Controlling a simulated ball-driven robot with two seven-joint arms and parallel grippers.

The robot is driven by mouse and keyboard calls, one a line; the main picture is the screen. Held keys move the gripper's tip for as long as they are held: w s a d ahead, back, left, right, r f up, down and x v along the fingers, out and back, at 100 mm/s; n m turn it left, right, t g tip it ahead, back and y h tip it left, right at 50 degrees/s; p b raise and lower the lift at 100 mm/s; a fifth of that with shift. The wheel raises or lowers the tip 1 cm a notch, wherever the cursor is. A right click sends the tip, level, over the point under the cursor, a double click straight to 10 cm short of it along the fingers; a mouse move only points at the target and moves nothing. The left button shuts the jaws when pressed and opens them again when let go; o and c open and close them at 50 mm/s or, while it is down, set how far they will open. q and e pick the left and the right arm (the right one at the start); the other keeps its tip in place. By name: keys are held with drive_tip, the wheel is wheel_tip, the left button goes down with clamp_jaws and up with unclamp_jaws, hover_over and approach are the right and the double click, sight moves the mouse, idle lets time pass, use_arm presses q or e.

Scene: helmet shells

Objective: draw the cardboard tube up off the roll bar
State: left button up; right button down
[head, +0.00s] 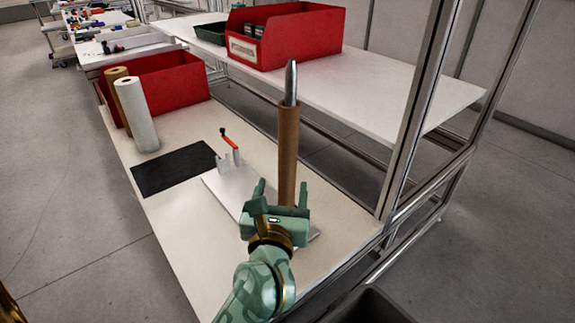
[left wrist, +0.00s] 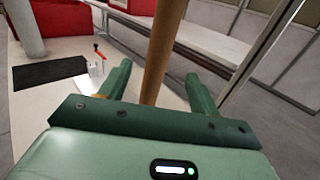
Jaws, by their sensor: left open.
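The brown cardboard tube (head: 287,150) stands upright around the metal roll bar (head: 290,82), whose rounded tip sticks out above the tube's top. My left gripper (head: 281,190) is open at the lower part of the tube, with one finger on each side as seen in the head view. In the left wrist view the tube (left wrist: 160,50) stands between and beyond the spread fingers (left wrist: 160,82); I cannot tell whether either finger touches it. The tube's lower end is hidden behind my gripper. My right gripper is not in view.
A black mat (head: 173,172), white roll (head: 136,115), brown roll (head: 113,80) and red bin (head: 170,85) stand farther left. An aluminium post (head: 415,110) and upper shelf (head: 400,95) are to the right.

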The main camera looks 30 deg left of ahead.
sight(287, 166)
use_arm(q)
drive_tip(key=b+x, duration=0.2)
drive_tip(key=x, duration=0.6)
drive_tip(key=shift+f, duration=0.15)
drive_tip(key=shift+x, duration=1)
drive_tip(key=shift+w+a+b, duration=0.2)
drive_tip(key=shift+w+b, duration=0.1)
drive_tip(key=shift+w, duration=0.05)
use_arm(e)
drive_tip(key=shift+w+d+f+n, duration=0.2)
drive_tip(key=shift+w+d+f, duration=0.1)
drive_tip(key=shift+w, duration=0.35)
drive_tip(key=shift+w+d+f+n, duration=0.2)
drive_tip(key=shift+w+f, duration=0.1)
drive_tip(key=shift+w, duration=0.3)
use_arm(q)
drive_tip(key=shift+c, duration=0.3)
